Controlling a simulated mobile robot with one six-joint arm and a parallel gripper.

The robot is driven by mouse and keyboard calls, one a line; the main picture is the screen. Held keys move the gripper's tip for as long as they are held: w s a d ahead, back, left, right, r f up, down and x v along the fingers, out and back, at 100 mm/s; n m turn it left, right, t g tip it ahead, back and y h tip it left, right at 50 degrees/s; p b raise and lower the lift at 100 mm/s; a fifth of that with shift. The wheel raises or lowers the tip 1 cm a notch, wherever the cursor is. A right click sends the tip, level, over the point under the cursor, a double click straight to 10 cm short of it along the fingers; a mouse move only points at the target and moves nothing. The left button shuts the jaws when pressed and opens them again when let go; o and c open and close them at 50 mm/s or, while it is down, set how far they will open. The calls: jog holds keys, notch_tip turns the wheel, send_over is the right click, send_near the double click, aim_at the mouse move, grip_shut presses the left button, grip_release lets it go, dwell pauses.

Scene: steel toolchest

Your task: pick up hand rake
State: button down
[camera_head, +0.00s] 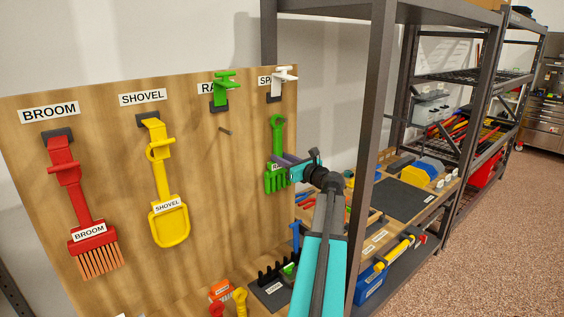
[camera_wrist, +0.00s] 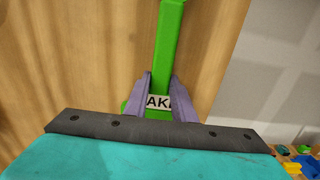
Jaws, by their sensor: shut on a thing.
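The green hand rake (camera_head: 277,127) hangs upright, tines down, in front of the right part of the pegboard in the head view. It is away from the green hook (camera_head: 220,92) under the rake label. My gripper (camera_head: 284,160) is shut on the rake low on its handle, just above the tines. In the wrist view the green handle (camera_wrist: 170,40) rises between the two purple fingers of my gripper (camera_wrist: 160,92), and part of its white label shows between them. The tines are mostly hidden there. I cannot tell whether the rake touches the board.
A red broom (camera_head: 68,185) and a yellow shovel (camera_head: 160,180) hang on the wooden board (camera_head: 120,110) at left. A white hook (camera_head: 282,80) is above the rake. A dark shelf post (camera_head: 376,80) and a loaded rack stand right of my arm.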

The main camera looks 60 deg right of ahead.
jog(key=shift+r, duration=0.45)
jog(key=shift+s+a+r+b, duration=0.1)
jog(key=shift+s+b, duration=0.15)
jog(key=shift+b, duration=0.1)
jog(key=b+v, duration=0.3)
jog(key=v, duration=1.4)
jog(key=shift+s+b, duration=0.2)
jog(key=shift+b, duration=0.15)
jog(key=shift+a+r, duration=0.1)
